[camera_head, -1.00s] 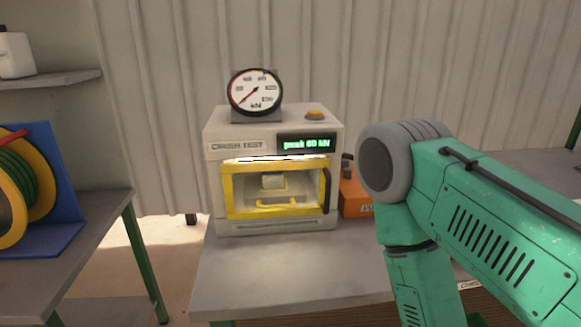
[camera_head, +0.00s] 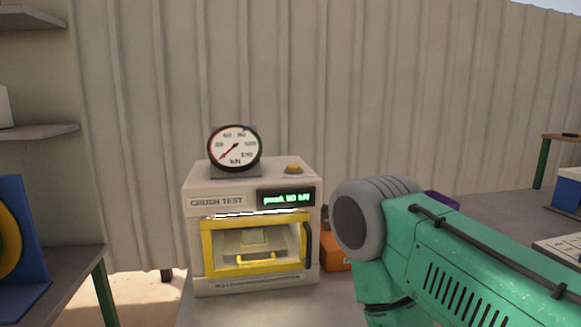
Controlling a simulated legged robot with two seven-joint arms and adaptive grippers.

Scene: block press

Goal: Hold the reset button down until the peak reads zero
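The white crush test press (camera_head: 192,235) stands on a grey table left of centre. A yellow-orange button (camera_head: 293,168) sits on its top at the right, with nothing touching it. The green display (camera_head: 285,198) shows "peak" and a kN figure, too blurred to read surely. A round dial gauge (camera_head: 235,147) stands on top at the left, its needle pointing to the lower left. The yellow-framed door (camera_head: 208,247) looks closed. My green right arm crosses the lower right, in front of the table. Neither gripper is in view.
An orange box (camera_head: 335,250) stands right of the press, partly behind my arm. A purple object (camera_head: 440,200) and a blue box (camera_head: 567,190) are farther right. A left table (camera_head: 75,268) holds a blue stand (camera_head: 30,240). Space above the button is clear.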

